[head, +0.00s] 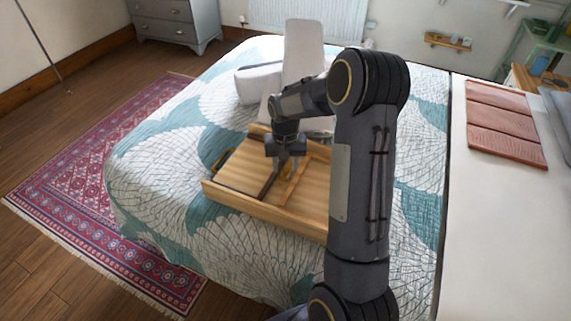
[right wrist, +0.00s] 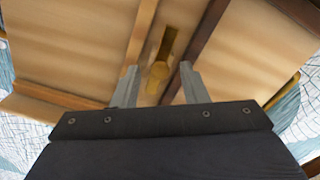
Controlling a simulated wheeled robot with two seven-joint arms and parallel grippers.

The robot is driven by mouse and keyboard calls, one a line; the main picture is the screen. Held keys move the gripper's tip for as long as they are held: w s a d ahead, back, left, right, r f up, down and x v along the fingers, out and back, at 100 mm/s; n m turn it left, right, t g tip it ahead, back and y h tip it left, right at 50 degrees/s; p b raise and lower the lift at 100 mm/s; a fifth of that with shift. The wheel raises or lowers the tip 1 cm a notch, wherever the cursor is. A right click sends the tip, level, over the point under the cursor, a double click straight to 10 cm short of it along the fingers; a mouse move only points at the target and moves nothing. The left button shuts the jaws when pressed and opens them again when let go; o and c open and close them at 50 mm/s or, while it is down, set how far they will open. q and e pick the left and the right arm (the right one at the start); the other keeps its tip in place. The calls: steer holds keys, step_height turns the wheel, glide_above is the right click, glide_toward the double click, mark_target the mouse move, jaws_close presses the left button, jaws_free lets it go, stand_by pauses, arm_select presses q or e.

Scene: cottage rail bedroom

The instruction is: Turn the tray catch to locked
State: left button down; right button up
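The wooden tray (head: 240,205) lies on the bed, with my right arm hiding its right part. The catch is a small brass piece with a round knob (right wrist: 158,72) and a darker bar (right wrist: 168,42) above it, set in a narrow channel between two strips. It also shows in the head view (head: 288,172) as a small yellowish spot under the gripper. My right gripper (head: 287,163) points down over it. In the right wrist view, its two fingers (right wrist: 158,85) are apart, either side of the knob; I cannot tell whether they touch it. My left gripper is out of view.
The bed (head: 150,165) has a teal and white patterned cover, with pillows (head: 262,84) behind the tray. A white surface (head: 500,230) with a reddish-brown folded piece (head: 502,122) stands at the right. A red rug (head: 70,195) lies on the floor at the left.

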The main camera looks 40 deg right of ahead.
jaws_close()
steer(key=shift+n, duration=0.4)
steer(key=n, duration=0.7)
steer(key=shift+n+p, duration=0.3)
steer(key=shift+p, duration=0.05)
steer(key=n, duration=0.4)
steer(key=shift+r, duration=0.1)
steer(key=shift+n+p, duration=0.55)
steer(key=shift+n, duration=1.85)
